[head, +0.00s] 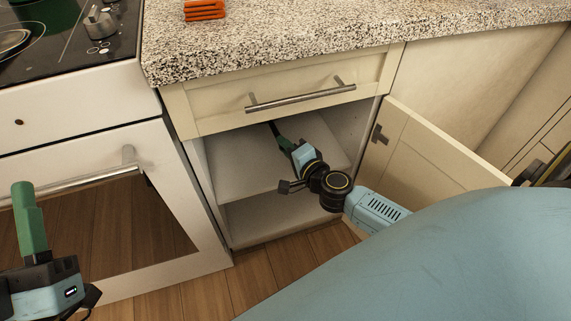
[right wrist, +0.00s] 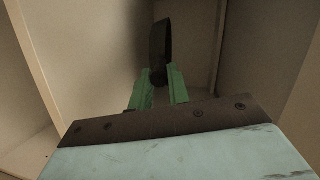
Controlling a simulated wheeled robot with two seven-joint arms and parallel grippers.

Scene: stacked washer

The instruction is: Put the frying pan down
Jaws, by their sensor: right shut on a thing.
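My right gripper (head: 284,143) reaches into the open lower cabinet (head: 228,163), above its middle shelf. In the right wrist view its green fingers (right wrist: 160,82) are shut on a dark, elongated piece that looks like the frying pan's handle (right wrist: 161,45). The handle points away from the gripper. The pan's body is not visible in either view, and I cannot tell whether the pan touches the shelf. My left gripper (head: 30,220) is at the lower left, in front of the oven, with its green fingers upward; no object shows in it.
A drawer with a bar handle (head: 300,96) sits closed above the opening. The cabinet door (head: 430,150) stands open at the right. The oven (head: 90,205) and cooktop (head: 60,40) are at the left. An orange stack (head: 204,9) lies on the speckled counter (head: 300,35).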

